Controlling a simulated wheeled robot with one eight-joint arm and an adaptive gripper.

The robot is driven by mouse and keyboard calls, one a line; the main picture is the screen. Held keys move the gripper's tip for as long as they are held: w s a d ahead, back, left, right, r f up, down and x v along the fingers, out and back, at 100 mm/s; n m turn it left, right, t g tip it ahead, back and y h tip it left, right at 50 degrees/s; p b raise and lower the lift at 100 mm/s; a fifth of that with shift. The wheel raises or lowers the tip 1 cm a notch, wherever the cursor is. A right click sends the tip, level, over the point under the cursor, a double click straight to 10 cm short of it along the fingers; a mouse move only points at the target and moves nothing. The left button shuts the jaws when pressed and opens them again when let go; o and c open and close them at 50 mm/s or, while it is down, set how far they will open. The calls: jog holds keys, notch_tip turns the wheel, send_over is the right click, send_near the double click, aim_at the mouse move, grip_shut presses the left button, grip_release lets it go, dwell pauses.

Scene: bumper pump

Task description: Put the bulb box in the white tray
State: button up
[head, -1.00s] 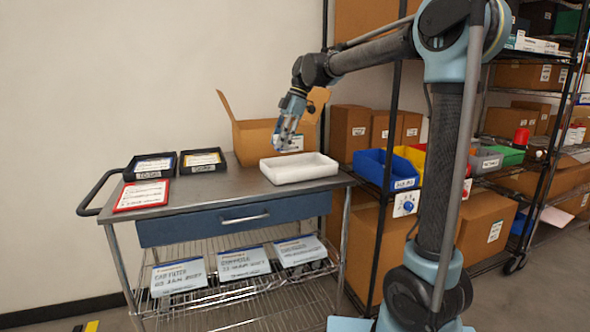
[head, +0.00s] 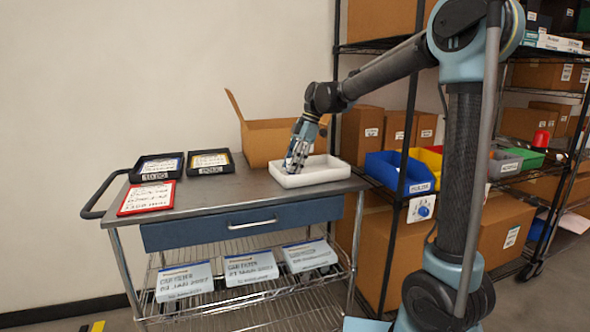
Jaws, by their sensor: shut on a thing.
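The white tray (head: 331,177) stands on the right part of the cart's metal top, in front of an open cardboard box. My gripper (head: 293,166) points down at the tray's left part, with its fingertips at or just inside the tray. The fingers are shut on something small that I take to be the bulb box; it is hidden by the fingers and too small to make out. I cannot tell whether it touches the tray floor.
The open cardboard box (head: 262,142) stands close behind the tray. Two black trays (head: 211,170) and a red-framed sheet (head: 147,198) lie to the left. A shelf with a blue bin (head: 392,171) stands at the right. The cart top's middle (head: 240,187) is clear.

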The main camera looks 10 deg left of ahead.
jog(key=shift+f, duration=0.75)
jog(key=o, duration=1)
